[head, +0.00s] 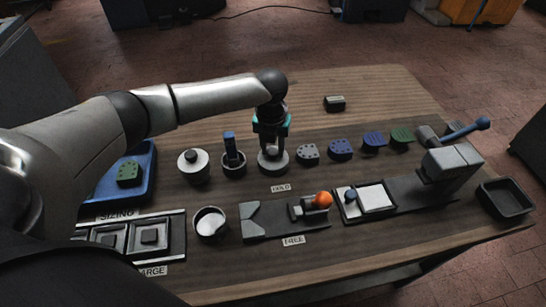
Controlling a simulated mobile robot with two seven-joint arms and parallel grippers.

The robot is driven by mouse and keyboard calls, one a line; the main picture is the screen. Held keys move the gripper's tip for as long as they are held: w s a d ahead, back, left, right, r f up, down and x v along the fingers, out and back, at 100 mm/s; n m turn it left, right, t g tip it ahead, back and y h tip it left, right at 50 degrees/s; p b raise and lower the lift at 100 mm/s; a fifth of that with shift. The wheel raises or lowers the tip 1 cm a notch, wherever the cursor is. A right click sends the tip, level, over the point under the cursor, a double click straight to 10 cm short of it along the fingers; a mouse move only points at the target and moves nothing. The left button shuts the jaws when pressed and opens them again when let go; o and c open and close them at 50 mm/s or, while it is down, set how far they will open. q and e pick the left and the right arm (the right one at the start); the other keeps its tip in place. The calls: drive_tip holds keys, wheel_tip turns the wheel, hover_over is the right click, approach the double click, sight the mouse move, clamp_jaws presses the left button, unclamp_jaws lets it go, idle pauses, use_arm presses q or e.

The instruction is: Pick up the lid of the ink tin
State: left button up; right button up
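My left gripper (273,150) points straight down over a round grey tin (273,166) at the middle of the table. Its fingertips reach the top of this tin and hide its centre. I cannot tell whether they are closed on a knob there. To the left stands a round pale grey tin with a dark knob on top (194,166). An open round pot (210,223) with a pale inside stands nearer the front. No label shows which round tin holds ink. My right gripper is not in view.
A dark cup with a blue-handled tool (233,160) stands close left of the gripper. Grey, blue and green heel pieces (341,150) line up to the right. A press with a blue lever (452,162) and a black tray (505,199) are at the right.

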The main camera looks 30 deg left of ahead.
use_arm(q)
drive_tip(key=c, duration=0.4)
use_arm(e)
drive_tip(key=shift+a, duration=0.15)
use_arm(q)
drive_tip(key=shift+c, duration=0.2)
